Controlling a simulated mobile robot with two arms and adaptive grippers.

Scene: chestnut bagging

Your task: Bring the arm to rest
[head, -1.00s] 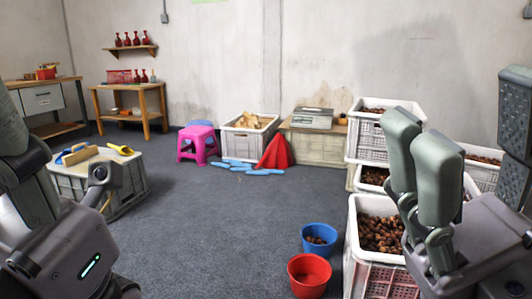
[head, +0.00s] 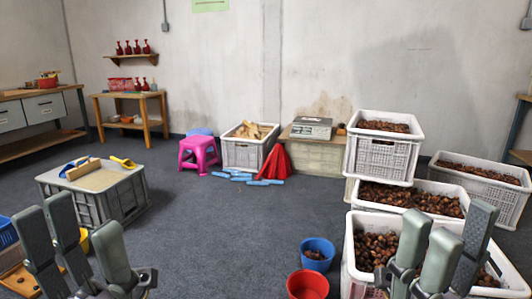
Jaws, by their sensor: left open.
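My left gripper (head: 75,222) shows at the lower left of the head view. Its grey-green fingers point up and stand apart, with nothing between them. My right gripper (head: 446,230) shows at the lower right, fingers also up and spread, with nothing seen held. It appears in front of a white crate of chestnuts (head: 350,262) and hides part of it; I cannot tell how far apart they are. The lower parts of both grippers are cut off by the picture's bottom edge.
More white chestnut crates (head: 380,165) stand at the right, some stacked. A blue bucket (head: 318,262) and a red bucket (head: 308,286) stand beside them. A grey crate (head: 120,200) with tools on top is at the left. The middle floor (head: 225,235) is clear.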

